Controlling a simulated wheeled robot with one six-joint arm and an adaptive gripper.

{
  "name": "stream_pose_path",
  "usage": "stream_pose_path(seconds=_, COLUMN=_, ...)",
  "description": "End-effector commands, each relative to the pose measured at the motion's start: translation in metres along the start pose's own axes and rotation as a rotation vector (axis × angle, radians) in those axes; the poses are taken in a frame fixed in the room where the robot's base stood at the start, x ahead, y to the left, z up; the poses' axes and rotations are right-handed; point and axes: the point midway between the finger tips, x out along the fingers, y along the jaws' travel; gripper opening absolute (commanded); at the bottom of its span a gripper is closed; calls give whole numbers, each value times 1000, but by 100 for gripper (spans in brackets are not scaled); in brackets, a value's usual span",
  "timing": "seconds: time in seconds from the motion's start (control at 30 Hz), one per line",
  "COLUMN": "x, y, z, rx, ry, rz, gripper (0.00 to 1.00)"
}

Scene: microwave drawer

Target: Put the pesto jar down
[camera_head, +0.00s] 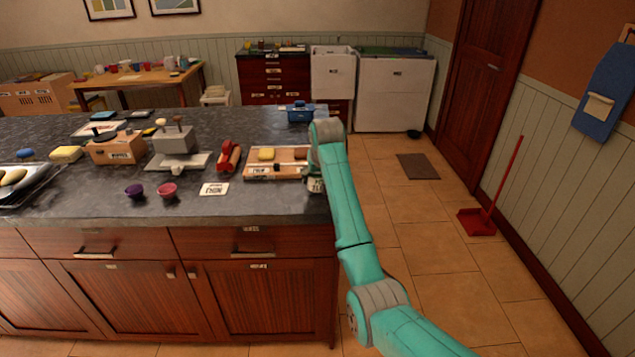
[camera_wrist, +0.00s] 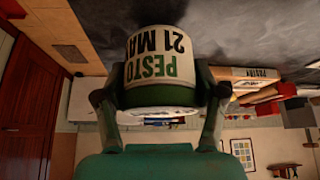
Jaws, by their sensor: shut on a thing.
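The pesto jar (camera_head: 315,185) is at the right end of the dark stone counter (camera_head: 250,204), largely hidden by my arm in the head view. In the wrist view, which is upside down, the jar (camera_wrist: 155,55) shows a cream label reading "PESTO 21 MAY" and a green band. My gripper (camera_wrist: 160,100) is shut on the jar, with one finger on each side. The jar looks upright in the room. It is close to the counter surface near the edge; I cannot tell whether its base touches.
A wooden tray (camera_head: 250,177) with a yellow block lies just left of the jar. A blue box (camera_head: 300,112) stands at the back. The counter drops to tiled floor on the right.

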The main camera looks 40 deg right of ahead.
Motion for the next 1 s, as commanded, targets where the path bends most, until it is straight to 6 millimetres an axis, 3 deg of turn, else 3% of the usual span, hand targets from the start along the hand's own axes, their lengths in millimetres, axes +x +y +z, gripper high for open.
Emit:
stream_pose_path(seconds=0.13, x=16, y=0, z=10, rx=0, ry=-2, rz=0, gripper=27)
stream_pose_path(seconds=0.47, x=18, y=0, z=10, rx=0, ry=0, rz=0, gripper=27)
stream_pose_path(seconds=0.5, x=19, y=0, z=11, rx=0, ry=0, rz=0, gripper=72)
stream_pose_path(seconds=0.6, x=18, y=0, z=11, rx=0, ry=0, rz=0, gripper=95)
stream_pose_path(seconds=1.0, x=15, y=0, z=9, rx=0, ry=0, rz=0, gripper=95)
